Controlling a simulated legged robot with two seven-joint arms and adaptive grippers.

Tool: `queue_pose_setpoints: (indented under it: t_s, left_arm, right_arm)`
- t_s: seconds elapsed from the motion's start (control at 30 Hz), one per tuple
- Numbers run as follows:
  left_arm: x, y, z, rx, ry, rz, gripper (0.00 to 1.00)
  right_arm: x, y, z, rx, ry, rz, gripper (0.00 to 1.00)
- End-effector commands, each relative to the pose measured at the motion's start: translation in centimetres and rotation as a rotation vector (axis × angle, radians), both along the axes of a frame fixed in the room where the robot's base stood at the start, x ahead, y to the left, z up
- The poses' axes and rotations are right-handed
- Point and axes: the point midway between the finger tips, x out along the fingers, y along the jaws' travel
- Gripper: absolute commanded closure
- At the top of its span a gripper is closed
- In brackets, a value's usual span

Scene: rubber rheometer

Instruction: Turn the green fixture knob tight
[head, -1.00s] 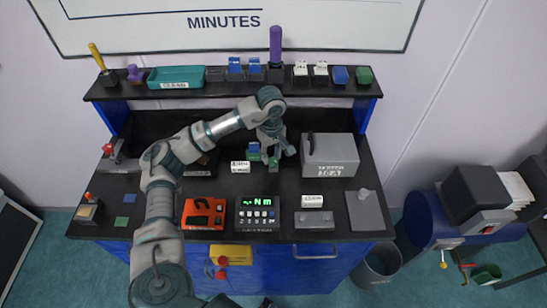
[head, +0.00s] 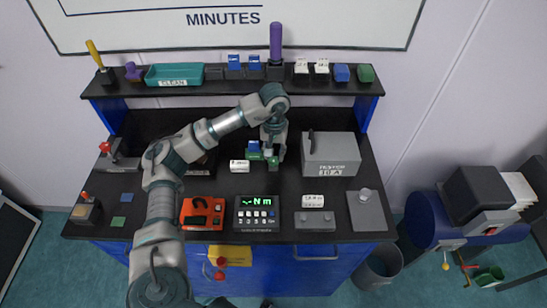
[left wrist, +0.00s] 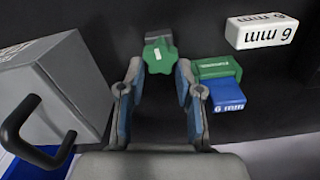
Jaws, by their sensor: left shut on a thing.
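The green fixture knob (left wrist: 160,54) is lobed, with a pale mark on its top, and sits on a grey fixture. In the left wrist view it lies between the two fingertips of my left gripper (left wrist: 160,70), which is shut on it. In the head view the left gripper (head: 271,152) points down at the back middle of the bench and partly hides the knob (head: 273,163). My right gripper is in neither view.
Beside the knob are a green block (left wrist: 217,68), a blue block (left wrist: 228,96) and a white block (left wrist: 262,32). A grey box (head: 331,154) stands close on the right. A torque display (head: 257,213) and an orange device (head: 203,213) are in front.

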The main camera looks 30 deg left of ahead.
Motion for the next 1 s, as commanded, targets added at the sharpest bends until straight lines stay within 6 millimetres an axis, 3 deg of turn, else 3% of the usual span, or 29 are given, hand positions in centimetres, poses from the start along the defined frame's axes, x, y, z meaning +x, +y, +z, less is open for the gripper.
queue_pose_setpoints:
  t_s: [0.37, 0.7, 1.0]
  left_arm:
    - [0.1, -0.2, 0.1, -0.001, -0.004, -0.081, 1.0]
    - [0.1, -0.7, 0.0, -0.002, -0.004, -0.461, 1.0]
    - [0.1, -0.7, 0.1, -0.002, -0.004, -0.487, 1.0]
  right_arm:
    - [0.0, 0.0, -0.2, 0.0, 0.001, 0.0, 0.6]
    - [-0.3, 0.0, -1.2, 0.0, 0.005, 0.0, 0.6]
    - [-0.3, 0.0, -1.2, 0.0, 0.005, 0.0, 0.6]
